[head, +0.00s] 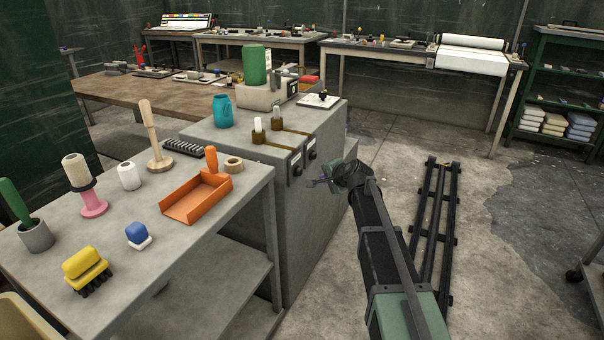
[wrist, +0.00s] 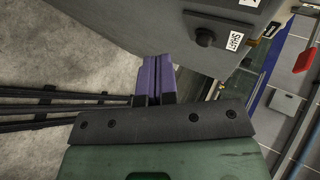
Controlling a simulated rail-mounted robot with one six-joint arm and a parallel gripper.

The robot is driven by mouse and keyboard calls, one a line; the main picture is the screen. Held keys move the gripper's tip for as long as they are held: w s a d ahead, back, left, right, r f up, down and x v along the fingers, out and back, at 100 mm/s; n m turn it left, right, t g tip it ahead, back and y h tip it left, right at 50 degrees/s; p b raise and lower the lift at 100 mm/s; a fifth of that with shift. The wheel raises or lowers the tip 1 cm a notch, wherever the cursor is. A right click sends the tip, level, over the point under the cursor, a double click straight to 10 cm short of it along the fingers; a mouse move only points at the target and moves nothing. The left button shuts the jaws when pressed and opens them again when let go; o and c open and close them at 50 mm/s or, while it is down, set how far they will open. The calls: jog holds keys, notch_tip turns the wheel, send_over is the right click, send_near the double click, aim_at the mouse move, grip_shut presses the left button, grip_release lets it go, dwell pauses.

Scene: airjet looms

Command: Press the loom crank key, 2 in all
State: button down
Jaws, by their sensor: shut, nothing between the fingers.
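The grey loom cabinet (head: 322,215) has two dark round keys on its side face, a lower left one (head: 297,170) and an upper right one (head: 312,154), each by a small white label. I cannot tell from the labels in the head view which is the crank key. My gripper (head: 312,182) is shut and empty, close to this face and just below the keys. In the wrist view its purple fingers (wrist: 158,62) lie together, pointing at the panel. A black round key (wrist: 204,37) shows above and right of the fingertips, beside a white label, apart from them.
A grey table (head: 110,255) with an orange dustpan (head: 200,195) and several small items stands at the left. Black rails (head: 435,220) run along the clear floor at the right.

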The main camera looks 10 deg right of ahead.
jog(key=shift+w+a, duration=0.6)
jog(key=shift+a, duration=0.35)
jog(key=shift+w+a, duration=0.6)
jog(key=shift+a, duration=0.3)
dwell(0.6)
jog(key=shift+w+a, duration=0.2)
jog(key=shift+a, duration=0.15)
jog(key=shift+w+a, duration=0.3)
jog(key=shift+a, duration=0.15)
dwell(0.7)
jog(key=shift+s+d, duration=0.55)
jog(key=shift+d, duration=0.25)
jog(key=shift+d, duration=0.1)
jog(key=shift+s+d, duration=0.7)
jog(key=shift+d, duration=0.3)
jog(key=shift+s+d, duration=0.65)
jog(key=shift+d, duration=0.35)
dwell(1.1)
